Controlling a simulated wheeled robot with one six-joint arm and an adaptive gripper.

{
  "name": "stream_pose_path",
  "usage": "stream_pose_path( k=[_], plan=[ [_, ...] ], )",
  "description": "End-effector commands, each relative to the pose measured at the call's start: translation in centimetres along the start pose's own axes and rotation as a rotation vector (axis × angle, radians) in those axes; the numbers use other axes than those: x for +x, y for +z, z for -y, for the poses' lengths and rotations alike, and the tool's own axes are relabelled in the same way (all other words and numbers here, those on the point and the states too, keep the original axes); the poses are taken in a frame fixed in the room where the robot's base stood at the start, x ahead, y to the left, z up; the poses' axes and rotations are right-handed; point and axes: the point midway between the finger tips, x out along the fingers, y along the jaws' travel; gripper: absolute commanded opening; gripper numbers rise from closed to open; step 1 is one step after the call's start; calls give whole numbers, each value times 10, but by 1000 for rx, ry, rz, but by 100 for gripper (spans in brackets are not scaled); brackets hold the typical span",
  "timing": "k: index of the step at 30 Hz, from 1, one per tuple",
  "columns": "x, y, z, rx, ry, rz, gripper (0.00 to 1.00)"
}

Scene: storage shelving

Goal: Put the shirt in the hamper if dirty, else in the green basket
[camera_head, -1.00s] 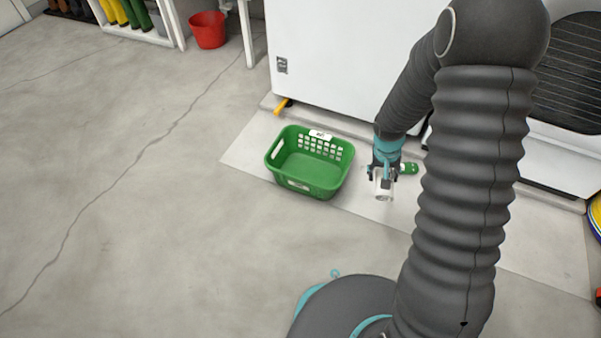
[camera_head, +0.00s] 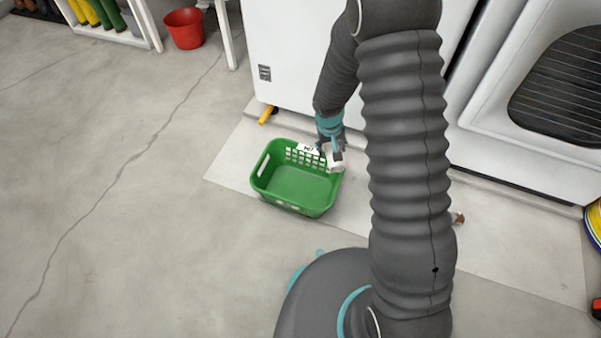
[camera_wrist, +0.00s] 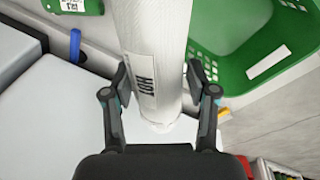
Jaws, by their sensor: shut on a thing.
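My gripper (camera_head: 332,152) is at the far right rim of the green basket (camera_head: 258,183), in front of the white cabinet. In the wrist view, my gripper (camera_wrist: 158,88) is shut on a white, roll-like thing (camera_wrist: 150,35) with a dark-lettered label. I cannot tell whether it is the shirt, and no dirt shows on its visible side. It also shows as a small white piece (camera_head: 336,163) in the head view. The basket's perforated wall (camera_wrist: 228,68) is at the upper right of the wrist view. No other shirt and no hamper are seen.
A white cabinet (camera_head: 290,60) stands behind the basket, with a white appliance (camera_head: 500,120) to the right. A red bucket (camera_head: 184,30) is at the back left. A small brown thing (camera_head: 458,218) lies right of my arm. The floor at left is clear.

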Motion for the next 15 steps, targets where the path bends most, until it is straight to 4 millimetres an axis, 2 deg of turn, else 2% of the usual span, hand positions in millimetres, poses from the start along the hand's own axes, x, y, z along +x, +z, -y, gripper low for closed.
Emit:
stream_pose_path(
  k=[1,3,6,10,15],
  plan=[
    [-5,-8,20,-53,-5,-4,17],
    [-3,-16,42,-110,-10,-12,17],
    [-1,-23,66,-173,-16,-22,17],
    [2,-27,82,-211,-20,-29,17],
    [11,-26,84,-215,-21,-30,17]
  ],
)
